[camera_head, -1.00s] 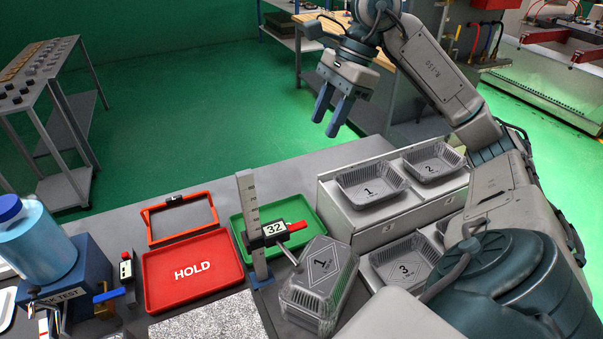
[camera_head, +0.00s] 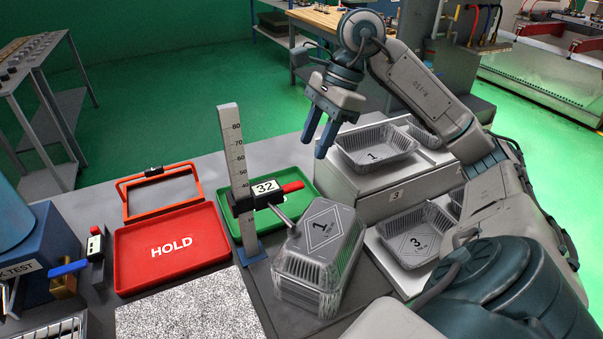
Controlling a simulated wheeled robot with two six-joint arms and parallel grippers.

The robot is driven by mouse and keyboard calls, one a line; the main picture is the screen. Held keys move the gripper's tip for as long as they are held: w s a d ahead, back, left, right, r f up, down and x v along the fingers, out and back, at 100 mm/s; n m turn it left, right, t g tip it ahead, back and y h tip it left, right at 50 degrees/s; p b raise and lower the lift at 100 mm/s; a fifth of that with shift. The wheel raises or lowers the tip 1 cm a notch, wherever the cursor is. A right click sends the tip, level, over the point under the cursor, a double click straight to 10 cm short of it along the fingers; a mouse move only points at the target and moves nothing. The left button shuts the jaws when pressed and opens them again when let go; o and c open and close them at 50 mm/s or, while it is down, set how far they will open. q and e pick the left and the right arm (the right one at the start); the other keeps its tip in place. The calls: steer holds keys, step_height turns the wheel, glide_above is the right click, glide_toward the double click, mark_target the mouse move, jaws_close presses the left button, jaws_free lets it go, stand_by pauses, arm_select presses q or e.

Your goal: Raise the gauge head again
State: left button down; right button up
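The height gauge has an upright grey scale post (camera_head: 233,150) on a blue base (camera_head: 251,253). Its gauge head (camera_head: 264,188) sits low on the post, reads 32, and has a red grip (camera_head: 293,187) on its right. A thin arm from the head slants down to the upturned foil tray marked 1 (camera_head: 318,243); I cannot tell whether it touches. My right gripper (camera_head: 314,147) points downward, with its blue fingers apart and empty. In the picture it is above and right of the red grip, without touching it. My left gripper is out of view.
A red HOLD tray (camera_head: 172,279) and an orange frame (camera_head: 124,205) lie left of the gauge; a green tray (camera_head: 224,205) lies behind it. Foil trays in a stepped rack (camera_head: 347,187) stand at right. A blue tester (camera_head: 45,232) is at far left.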

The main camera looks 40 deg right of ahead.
mark_target(297, 183)
steer(key=p+x, duration=0.1)
steer(key=x, duration=0.7)
steer(key=shift+f, duration=0.1)
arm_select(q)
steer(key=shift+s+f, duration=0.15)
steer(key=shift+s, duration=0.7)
arm_select(e)
jaws_close()
